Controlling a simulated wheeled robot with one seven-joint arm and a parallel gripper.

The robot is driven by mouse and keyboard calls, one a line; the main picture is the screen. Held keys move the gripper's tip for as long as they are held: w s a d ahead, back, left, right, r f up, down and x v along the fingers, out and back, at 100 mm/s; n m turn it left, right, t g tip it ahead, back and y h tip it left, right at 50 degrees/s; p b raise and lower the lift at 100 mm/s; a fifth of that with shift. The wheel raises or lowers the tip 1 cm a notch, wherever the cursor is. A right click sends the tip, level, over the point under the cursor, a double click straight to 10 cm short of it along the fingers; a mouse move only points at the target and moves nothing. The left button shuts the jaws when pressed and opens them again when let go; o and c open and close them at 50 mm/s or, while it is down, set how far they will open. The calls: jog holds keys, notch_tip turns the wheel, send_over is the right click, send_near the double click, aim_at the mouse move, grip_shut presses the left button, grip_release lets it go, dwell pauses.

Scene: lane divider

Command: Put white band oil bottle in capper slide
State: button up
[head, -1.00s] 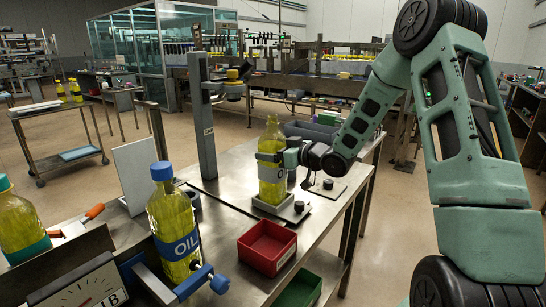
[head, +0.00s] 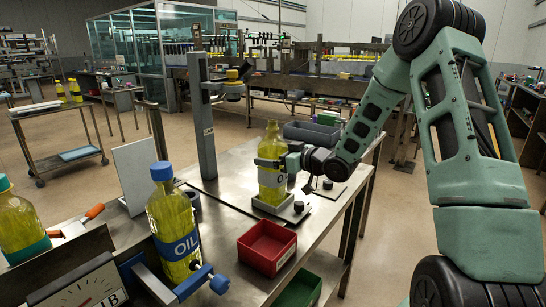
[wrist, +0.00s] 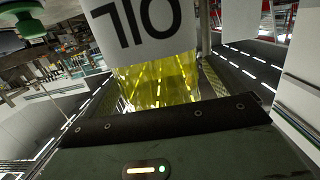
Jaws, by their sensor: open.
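The white band oil bottle (head: 272,178) is uncapped, holds yellow oil and stands upright at the slide. Its white band with dark "OIL" letters fills the top of the wrist view (wrist: 146,28). The capper slide (head: 287,211) is a pale holder with a black knob on the steel bench, around or under the bottle's foot; the exact seating is hidden. My gripper (head: 268,163) is open, its fingers at the bottle's upper body just above the band. The wrist view does not show the fingertips clearly.
The capper's grey column (head: 205,130) with a yellow-and-black head stands behind left of the bottle. A red bin (head: 267,247) sits in front. A blue-band oil bottle (head: 174,222) is held in a blue-knobbed fixture, and a teal-band bottle (head: 20,228) stands at far left.

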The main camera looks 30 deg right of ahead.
jog(key=v, duration=1.1)
jog(key=shift+s+b, duration=0.2)
jog(key=shift+b, duration=0.2)
jog(key=s+a+f+m+g+h, duration=0.2)
jog(key=s+a+f+g+h, duration=0.1)
jog(key=s+a+g, duration=0.35)
jog(key=s+a+f+m+g+h, duration=0.2)
jog(key=s+a+f+g+h, duration=0.1)
jog(key=s+a+g, duration=0.3)
jog(key=s+a+r+n+g, duration=0.1)
jog(key=s+a+n, duration=0.2)
jog(key=s+a, duration=0.4)
jog(key=s+a+r+n+g+y+p, duration=0.1)
jog(key=s+a+n, duration=0.3)
jog(key=s+a, duration=0.4)
jog(key=a+r, duration=0.1)
jog(key=a, duration=0.4)
jog(key=shift+s+n+g, duration=0.3)
jog(key=shift+g, duration=0.05)
jog(key=shift+a+r, duration=0.1)
jog(key=shift+a, duration=0.05)
